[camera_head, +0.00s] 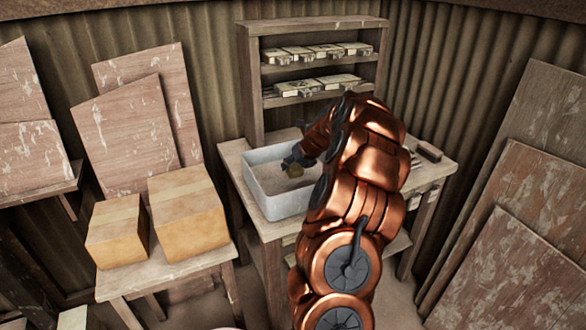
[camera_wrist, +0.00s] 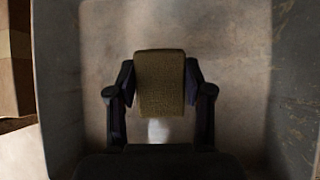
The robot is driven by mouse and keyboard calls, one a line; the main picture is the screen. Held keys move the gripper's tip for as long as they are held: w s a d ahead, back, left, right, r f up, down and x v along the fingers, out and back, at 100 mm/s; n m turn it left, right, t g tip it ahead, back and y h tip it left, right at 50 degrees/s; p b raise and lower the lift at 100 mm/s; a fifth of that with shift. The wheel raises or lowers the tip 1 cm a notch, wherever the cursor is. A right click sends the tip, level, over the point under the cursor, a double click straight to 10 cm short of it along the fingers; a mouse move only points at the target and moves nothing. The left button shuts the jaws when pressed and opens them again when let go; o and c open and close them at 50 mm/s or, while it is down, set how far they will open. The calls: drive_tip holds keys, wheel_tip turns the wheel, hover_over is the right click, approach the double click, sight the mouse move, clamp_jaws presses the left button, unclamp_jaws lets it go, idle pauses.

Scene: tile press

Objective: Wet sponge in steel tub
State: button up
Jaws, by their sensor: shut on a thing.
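The steel tub (camera_head: 262,203) is a light grey open box on the left part of the workbench top. My gripper (camera_head: 293,165) reaches into its opening from the right. In the wrist view my gripper (camera_wrist: 160,92) is shut on the sponge (camera_wrist: 160,75), a brownish-yellow block between the two dark fingers. The sponge shows small in the head view (camera_head: 295,171), inside the tub's outline. The tub's wall (camera_wrist: 57,80) and pale floor (camera_wrist: 235,60) surround it in the wrist view. I cannot tell whether the sponge touches the floor or how much water is there.
A shelf unit (camera_head: 245,95) with several metal-fitted boxes stands behind the tub. A dark block (camera_head: 429,152) lies on the bench (camera_head: 233,152) at the right. Cardboard boxes (camera_head: 188,214) stand on a low table at the left. Boards (camera_head: 500,270) lean at the right.

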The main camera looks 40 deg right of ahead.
drive_tip(key=shift+r+p, duration=4.7)
drive_tip(key=shift+p, duration=0.2)
wheel_tip(320, 180, up, 4)
drive_tip(key=p, duration=0.5)
hover_over(294, 164)
drive_tip(key=shift+w, duration=0.1)
drive_tip(key=w+a+r+n, duration=0.1)
drive_tip(key=w+a, duration=0.2)
drive_tip(key=a, duration=0.5)
drive_tip(key=w+a+r+y, duration=0.1)
drive_tip(key=w+a, duration=0.2)
drive_tip(key=a, duration=0.4)
drive_tip(key=w+a+r+n, duration=0.1)
drive_tip(key=w+a+r, duration=0.15)
drive_tip(key=a, duration=0.55)
drive_tip(key=s+a, duration=0.2)
drive_tip(key=a, duration=0.8)
drive_tip(key=s+a+f, duration=0.1)
drive_tip(key=s+a, duration=0.1)
drive_tip(key=a, duration=0.9)
drive_tip(key=shift+s+f+m, duration=0.25)
drive_tip(key=shift+s+m, duration=0.05)
